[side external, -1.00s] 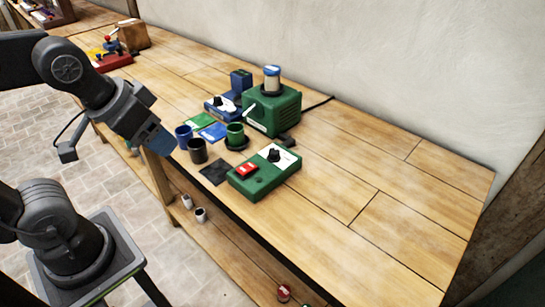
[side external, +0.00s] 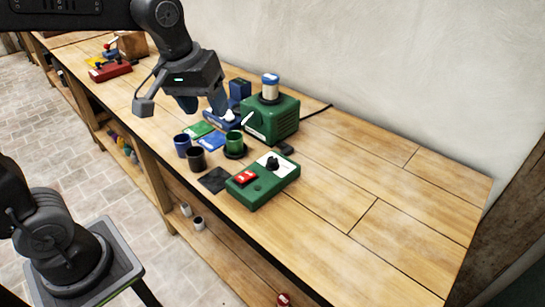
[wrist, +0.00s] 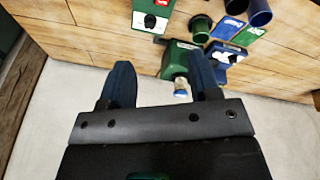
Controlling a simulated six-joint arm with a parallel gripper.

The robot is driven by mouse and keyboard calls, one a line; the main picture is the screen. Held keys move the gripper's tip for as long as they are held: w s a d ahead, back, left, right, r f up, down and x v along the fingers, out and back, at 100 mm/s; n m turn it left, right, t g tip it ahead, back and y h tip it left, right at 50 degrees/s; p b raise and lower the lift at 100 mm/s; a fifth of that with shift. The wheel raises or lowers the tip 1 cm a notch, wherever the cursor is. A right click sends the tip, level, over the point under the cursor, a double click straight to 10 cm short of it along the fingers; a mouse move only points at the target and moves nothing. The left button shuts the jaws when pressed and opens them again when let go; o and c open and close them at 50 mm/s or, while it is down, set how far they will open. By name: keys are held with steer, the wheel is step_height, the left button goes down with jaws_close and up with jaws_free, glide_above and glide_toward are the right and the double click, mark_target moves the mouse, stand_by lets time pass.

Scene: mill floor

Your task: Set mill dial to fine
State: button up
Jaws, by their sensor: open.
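A green control box (side external: 285,180) lies near the bench's front edge, with a red rocker switch (side external: 246,177) and a black dial (side external: 273,163) on a white plate. The dial also shows at the top of the wrist view (wrist: 150,21), but its markings are too small to read. The green mill (side external: 272,120), topped by a blue-and-clear canister (side external: 270,86), stands behind the box. My gripper (side external: 204,108) hangs above the bench to the left of the mill, well apart from the dial. In the wrist view its blue fingers (wrist: 160,72) are spread, with nothing between them.
Blue (side external: 182,146), black (side external: 197,158) and green (side external: 234,144) cups stand left of the control box. A blue device (side external: 220,117) stands beside the mill. The bench's right side (side external: 380,200) is clear.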

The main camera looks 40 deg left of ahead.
steer(key=w+f+n+g, duration=0.2)
steer(key=w+f+n, duration=0.15)
steer(key=w, duration=0.65)
steer(key=n+g, duration=0.1)
steer(key=n, duration=0.3)
glide_toward(272, 159)
steer(key=f, duration=0.9)
steer(key=shift+w+f, duration=0.2)
steer(key=shift+w, duration=0.05)
steer(key=c, duration=0.9)
steer(key=shift+c, duration=0.2)
